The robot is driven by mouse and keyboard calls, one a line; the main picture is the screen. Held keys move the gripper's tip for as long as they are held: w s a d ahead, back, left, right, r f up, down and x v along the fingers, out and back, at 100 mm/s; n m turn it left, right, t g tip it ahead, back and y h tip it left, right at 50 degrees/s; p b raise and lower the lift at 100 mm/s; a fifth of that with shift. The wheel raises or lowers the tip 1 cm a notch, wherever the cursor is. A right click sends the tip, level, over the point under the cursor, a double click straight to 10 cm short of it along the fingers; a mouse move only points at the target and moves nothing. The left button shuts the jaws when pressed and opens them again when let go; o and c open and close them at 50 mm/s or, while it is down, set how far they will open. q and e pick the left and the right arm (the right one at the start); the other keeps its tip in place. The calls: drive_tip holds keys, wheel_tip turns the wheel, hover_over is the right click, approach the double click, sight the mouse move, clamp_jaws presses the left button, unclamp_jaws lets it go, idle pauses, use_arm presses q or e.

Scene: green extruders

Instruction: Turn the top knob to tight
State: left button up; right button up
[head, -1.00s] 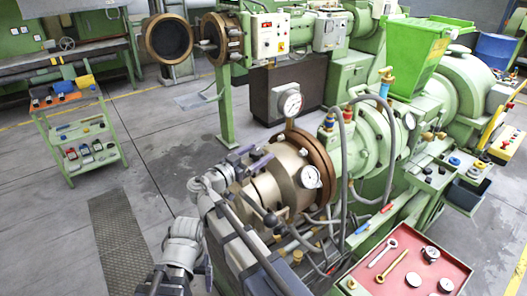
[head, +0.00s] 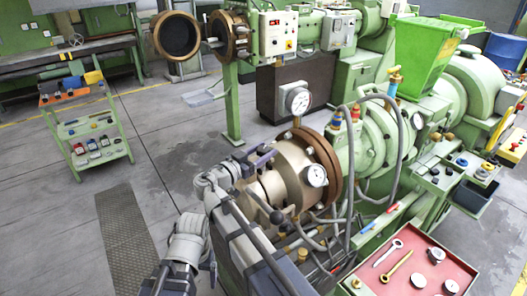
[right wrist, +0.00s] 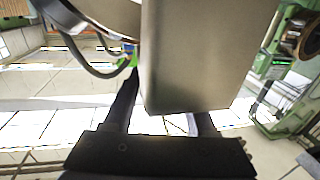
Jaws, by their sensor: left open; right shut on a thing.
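The bronze extruder head (head: 287,170) stands in the middle of the head view, with a black ball-ended lever (head: 277,216) on its near side. My right gripper (head: 258,160) is at the upper left of the head. In the right wrist view it is shut on a smooth grey metal piece (right wrist: 190,55) that fills the space between its dark fingers. I cannot tell from its shape whether this piece is the top knob, and no tight mark is readable. My left gripper (head: 165,283) is low at the bottom edge, open, apart from the machine and partly cut off.
Two round gauges, an upper one (head: 298,100) and a side one (head: 316,175), stick out of the head. Grey hoses (head: 350,185) hang beside it. A red tray (head: 440,262) with tools lies at bottom right. A green shelf cart (head: 90,125) stands left; the floor between is clear.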

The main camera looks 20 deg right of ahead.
drive_tip(key=shift+w+a+g, duration=0.1)
drive_tip(key=shift+g, duration=0.2)
drive_tip(key=m+g+h, duration=0.2)
drive_tip(key=m+g, duration=0.1)
drive_tip(key=shift+w+g, duration=0.15)
drive_tip(key=shift+g, duration=0.25)
drive_tip(key=shift+s+m+g+h, duration=0.1)
drive_tip(key=shift+m+g+h, duration=0.1)
drive_tip(key=shift+m+g, duration=1.15)
drive_tip(key=shift+s+m+g+h, duration=0.15)
drive_tip(key=shift+m+g, duration=0.6)
drive_tip(key=shift+g, duration=1.4)
drive_tip(key=o, duration=1.4)
